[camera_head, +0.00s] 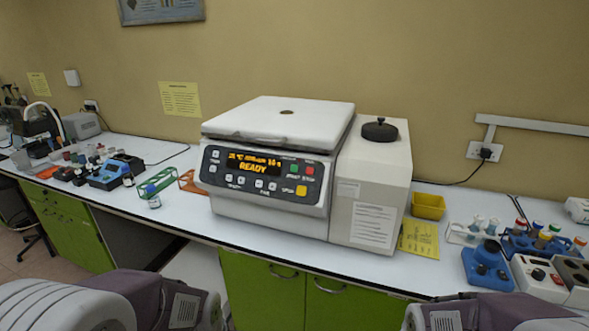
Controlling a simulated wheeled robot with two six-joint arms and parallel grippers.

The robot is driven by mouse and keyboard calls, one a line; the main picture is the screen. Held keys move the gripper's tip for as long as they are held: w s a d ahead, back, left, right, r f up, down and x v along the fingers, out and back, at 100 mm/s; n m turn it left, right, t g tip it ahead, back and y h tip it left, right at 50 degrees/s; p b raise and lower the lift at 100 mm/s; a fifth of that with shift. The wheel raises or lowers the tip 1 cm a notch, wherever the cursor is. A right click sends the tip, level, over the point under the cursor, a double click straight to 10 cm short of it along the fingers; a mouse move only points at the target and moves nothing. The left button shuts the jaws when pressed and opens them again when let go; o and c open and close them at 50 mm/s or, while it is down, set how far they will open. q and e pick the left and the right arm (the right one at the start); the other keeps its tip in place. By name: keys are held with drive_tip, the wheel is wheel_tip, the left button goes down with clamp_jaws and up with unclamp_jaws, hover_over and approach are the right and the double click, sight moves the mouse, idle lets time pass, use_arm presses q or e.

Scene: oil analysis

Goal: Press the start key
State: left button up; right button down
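The centrifuge (280,165) is a white benchtop machine with its lid closed. Its dark front panel (258,178) has a lit orange display (253,163) that includes the word READY. The green start key (294,168) is at the panel's right side, with a red stop key (308,170) just right of it. A yellow key (301,190) is below them. Nothing covers or touches the keys. Parts of my two arms show at the bottom left and bottom right edges, below and apart from the panel. Neither gripper is in view.
A white worktop (190,215) runs along the wall over green cabinets (262,290). Green (158,182) and orange (190,181) racks stand left of the centrifuge. A yellow tray (428,206), a blue device (488,265) and tube racks are at right. The space before the panel is clear.

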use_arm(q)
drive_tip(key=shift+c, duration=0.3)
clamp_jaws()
